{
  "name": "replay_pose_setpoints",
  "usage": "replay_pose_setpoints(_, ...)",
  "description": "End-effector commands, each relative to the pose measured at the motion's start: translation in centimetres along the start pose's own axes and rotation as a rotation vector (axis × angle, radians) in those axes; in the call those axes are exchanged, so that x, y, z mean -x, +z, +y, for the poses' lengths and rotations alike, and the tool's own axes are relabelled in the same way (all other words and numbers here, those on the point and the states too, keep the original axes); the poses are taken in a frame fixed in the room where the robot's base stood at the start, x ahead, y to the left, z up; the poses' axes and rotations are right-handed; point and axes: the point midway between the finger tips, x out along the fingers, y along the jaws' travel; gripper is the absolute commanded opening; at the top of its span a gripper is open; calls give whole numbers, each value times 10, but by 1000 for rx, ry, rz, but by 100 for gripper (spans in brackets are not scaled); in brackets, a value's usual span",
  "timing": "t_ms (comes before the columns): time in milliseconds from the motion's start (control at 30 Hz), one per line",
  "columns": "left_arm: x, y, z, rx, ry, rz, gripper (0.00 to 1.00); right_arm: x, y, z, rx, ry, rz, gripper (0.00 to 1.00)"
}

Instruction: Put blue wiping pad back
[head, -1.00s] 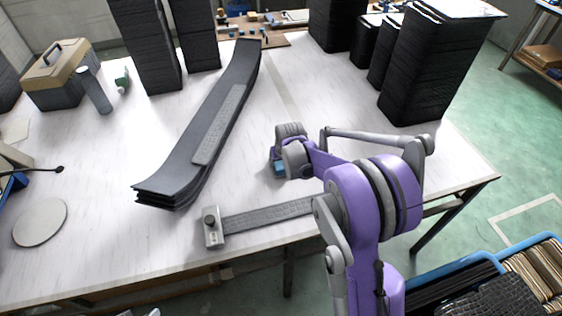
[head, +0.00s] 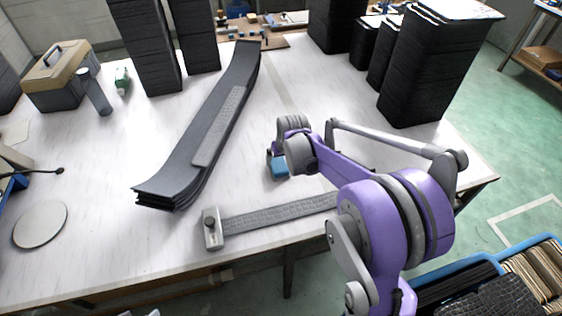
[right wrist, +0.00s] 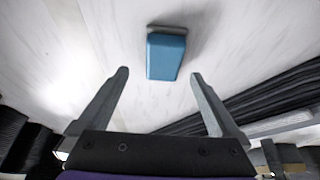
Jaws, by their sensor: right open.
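The blue wiping pad (head: 280,168) sits on the white table just below my right gripper in the head view, partly hidden by it. In the right wrist view the blue wiping pad (right wrist: 165,57) shows whole, a blue block with a grey strip along its far end. My right gripper (right wrist: 160,75) is open, and its two fingers point toward the pad from either side. The pad lies beyond the fingertips, apart from both fingers. In the head view my right gripper (head: 272,158) is largely hidden behind its own wrist. My left gripper is not in view.
A stack of long dark curved panels (head: 175,168) lies left of the pad. A grey ruler-like gauge (head: 275,214) lies in front. Tall black stacks (head: 425,65) stand at the back right. A toolbox (head: 58,75) is at the back left. White table is clear around the pad.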

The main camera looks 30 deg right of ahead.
Motion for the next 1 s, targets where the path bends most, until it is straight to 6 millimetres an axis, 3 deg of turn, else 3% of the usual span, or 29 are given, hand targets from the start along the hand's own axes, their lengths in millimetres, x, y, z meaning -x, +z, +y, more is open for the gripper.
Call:
replay_pose_setpoints(200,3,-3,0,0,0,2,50,45,0,0,0,0,0,99)
replay_pose_setpoints(433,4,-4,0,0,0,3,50,67,2,-2,2,-1,1,99)
replay_pose_setpoints(533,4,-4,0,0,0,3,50,80,16,-11,16,-7,4,99)
replay_pose_setpoints(667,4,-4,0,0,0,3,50,108,58,-34,55,-25,15,99)
replay_pose_setpoints(800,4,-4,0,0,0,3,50,135,121,-57,108,-47,31,99)
replay_pose_setpoints(1000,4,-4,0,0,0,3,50,149,206,-74,173,-79,53,99)
